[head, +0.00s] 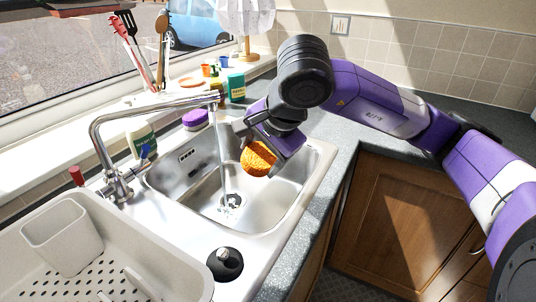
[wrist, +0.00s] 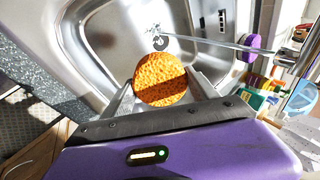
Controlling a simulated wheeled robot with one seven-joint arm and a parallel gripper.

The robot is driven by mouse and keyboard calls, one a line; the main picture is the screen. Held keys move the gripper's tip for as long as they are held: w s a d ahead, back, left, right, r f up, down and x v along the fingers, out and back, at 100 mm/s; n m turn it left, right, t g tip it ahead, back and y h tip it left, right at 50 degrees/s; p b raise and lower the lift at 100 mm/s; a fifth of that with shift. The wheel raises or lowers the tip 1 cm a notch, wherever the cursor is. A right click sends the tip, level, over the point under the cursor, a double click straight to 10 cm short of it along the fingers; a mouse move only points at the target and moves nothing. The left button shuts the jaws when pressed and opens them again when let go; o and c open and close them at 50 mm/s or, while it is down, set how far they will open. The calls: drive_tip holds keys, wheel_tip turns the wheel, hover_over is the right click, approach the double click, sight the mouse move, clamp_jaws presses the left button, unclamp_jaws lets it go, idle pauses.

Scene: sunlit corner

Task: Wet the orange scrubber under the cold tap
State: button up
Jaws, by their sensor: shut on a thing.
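The orange scrubber (head: 258,158) is round and porous. My gripper (head: 268,143) is shut on it and holds it over the sink basin (head: 185,172), right of the running water. In the wrist view the scrubber (wrist: 161,79) sits between the two fingers of my gripper (wrist: 160,90), partly shaded. The tap (head: 150,107) has a long spout reaching over the basin, and a thin stream of water (head: 222,155) falls from it toward the drain (head: 231,201). In the head view the scrubber is apart from the stream.
A grey drying rack (head: 150,250) with a cup-shaped holder stands at front left. A purple sponge (head: 195,119), a green-labelled bottle (head: 141,139) and several small bottles stand behind the sink. The counter (head: 335,140) right of the sink is clear.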

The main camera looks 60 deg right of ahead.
drive_tip(key=w+d+f, duration=0.2)
drive_tip(key=w, duration=0.7)
drive_tip(key=shift+w+d+b, duration=0.15)
drive_tip(key=shift+w+b, duration=0.2)
drive_tip(key=shift+b, duration=0.1)
idle(0.5)
drive_tip(key=shift+s+a+b, duration=0.3)
drive_tip(key=shift+s+b, duration=0.3)
drive_tip(key=shift+s, duration=0.7)
drive_tip(key=shift+s+a+b, duration=0.3)
drive_tip(key=shift+s+b, duration=0.3)
drive_tip(key=shift+s, duration=0.65)
drive_tip(key=shift+s+a+b, duration=0.3)
drive_tip(key=shift+s+b, duration=0.3)
drive_tip(key=shift+s, duration=0.7)
drive_tip(key=shift+s, duration=0.1)
